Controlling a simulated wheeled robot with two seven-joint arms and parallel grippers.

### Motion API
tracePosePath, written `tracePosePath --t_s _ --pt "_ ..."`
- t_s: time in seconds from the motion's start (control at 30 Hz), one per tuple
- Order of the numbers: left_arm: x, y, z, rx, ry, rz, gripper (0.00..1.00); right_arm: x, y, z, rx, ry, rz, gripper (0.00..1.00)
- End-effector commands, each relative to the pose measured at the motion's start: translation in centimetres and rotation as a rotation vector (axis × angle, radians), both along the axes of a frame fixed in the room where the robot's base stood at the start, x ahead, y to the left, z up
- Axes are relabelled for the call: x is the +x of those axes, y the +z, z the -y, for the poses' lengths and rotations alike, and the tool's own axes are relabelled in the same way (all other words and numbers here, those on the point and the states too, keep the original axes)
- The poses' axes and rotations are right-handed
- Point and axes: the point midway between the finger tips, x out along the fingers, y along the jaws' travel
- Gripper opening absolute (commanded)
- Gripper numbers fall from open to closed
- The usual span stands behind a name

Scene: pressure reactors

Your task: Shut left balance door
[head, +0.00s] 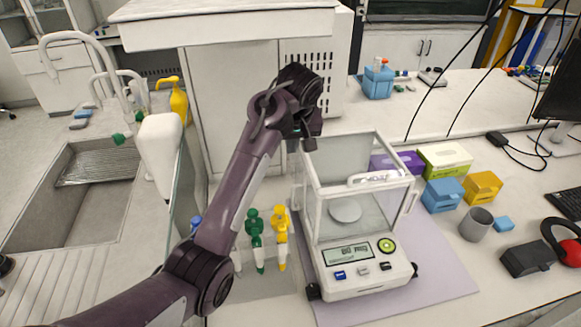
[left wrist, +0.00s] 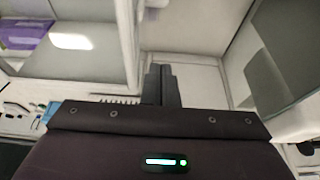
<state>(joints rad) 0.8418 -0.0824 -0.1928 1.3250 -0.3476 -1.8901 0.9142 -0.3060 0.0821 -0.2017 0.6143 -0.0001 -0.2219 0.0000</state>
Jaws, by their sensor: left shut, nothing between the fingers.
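The balance (head: 362,280) is a white unit with a clear glass draft shield, a round pan (head: 345,210) and a lit display on its front. Its left side pane (head: 306,205) is seen nearly edge-on in the head view, and I cannot tell how far that door is open. My left gripper (head: 308,143) is shut and empty at the rear left upper corner of the shield. In the left wrist view its dark fingers (left wrist: 160,84) are together, with the glass shield (left wrist: 90,60) to their left. My right gripper is not in view.
Green (head: 254,238) and yellow (head: 281,236) bottles stand close to the balance's left, by my left arm. A white cabinet (head: 232,100) stands behind the gripper. Purple, green, blue and yellow boxes and a grey cup (head: 475,225) sit to the right.

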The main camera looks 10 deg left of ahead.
Motion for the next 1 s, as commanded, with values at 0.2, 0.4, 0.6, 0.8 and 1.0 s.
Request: tracePosePath --t_s 0.2,0.4,0.6,0.8,1.0 --pt "1.2 -3.6 -0.7 0.003 0.001 -0.007 0.00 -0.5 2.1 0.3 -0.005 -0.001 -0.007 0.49" --pt "2.5 -7.2 -1.2 0.003 0.002 -0.005 0.00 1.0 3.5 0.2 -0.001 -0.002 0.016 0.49" --pt "0.8 -8.2 -0.4 0.000 -0.002 -0.002 0.00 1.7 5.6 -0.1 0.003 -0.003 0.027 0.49" --pt "-0.6 -8.7 0.2 0.000 0.000 0.000 0.00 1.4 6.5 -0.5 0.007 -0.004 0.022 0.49" --pt "-0.9 -9.0 0.3 0.000 0.001 0.000 0.00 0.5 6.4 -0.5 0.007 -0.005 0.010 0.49"
